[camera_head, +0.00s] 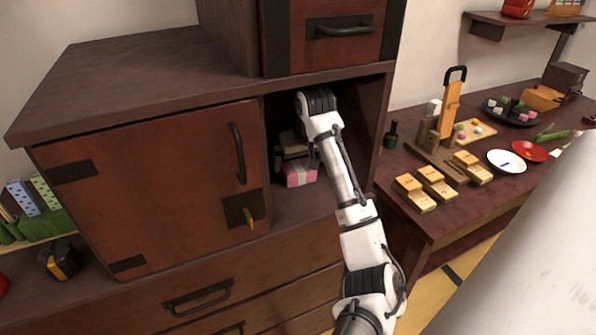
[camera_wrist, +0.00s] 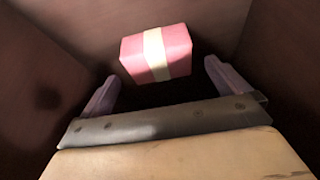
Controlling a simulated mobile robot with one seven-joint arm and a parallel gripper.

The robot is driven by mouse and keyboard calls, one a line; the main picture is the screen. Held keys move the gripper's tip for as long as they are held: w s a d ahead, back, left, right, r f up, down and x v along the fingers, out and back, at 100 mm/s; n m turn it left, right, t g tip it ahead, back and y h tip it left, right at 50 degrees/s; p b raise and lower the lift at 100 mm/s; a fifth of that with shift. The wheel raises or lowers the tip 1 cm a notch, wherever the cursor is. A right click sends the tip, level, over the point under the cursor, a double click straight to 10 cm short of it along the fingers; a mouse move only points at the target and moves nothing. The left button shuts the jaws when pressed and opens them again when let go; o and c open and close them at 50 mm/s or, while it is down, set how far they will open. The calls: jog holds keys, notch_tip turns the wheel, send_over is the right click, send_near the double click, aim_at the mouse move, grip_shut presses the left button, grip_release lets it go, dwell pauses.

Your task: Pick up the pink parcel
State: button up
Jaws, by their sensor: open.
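The pink parcel (camera_head: 299,175) is a small box with a pale band around it. It sits on the floor of the open cabinet compartment. In the wrist view the parcel (camera_wrist: 172,57) lies just beyond and between my two purple-grey fingers, with its pale band facing me. My gripper (camera_wrist: 163,85) is open, and nothing shows between its fingers. In the head view my arm reaches into the compartment, with the gripper over or beside the parcel. The fingertips are hard to make out there, and I cannot tell whether they touch the parcel.
The compartment's dark walls (camera_wrist: 60,60) stand close on both sides. A closed cabinet door (camera_head: 150,190) is to the left, drawers (camera_head: 200,295) are below, and an upper cabinet (camera_head: 325,40) is above. On the right, a low table (camera_head: 440,215) holds wooden stands, plates and food.

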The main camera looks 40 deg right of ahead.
aim_at(298, 166)
jog(key=shift+x, duration=1.9)
jog(key=c, duration=1.1)
jog(key=shift+o, duration=0.2)
jog(key=shift+r, duration=0.1)
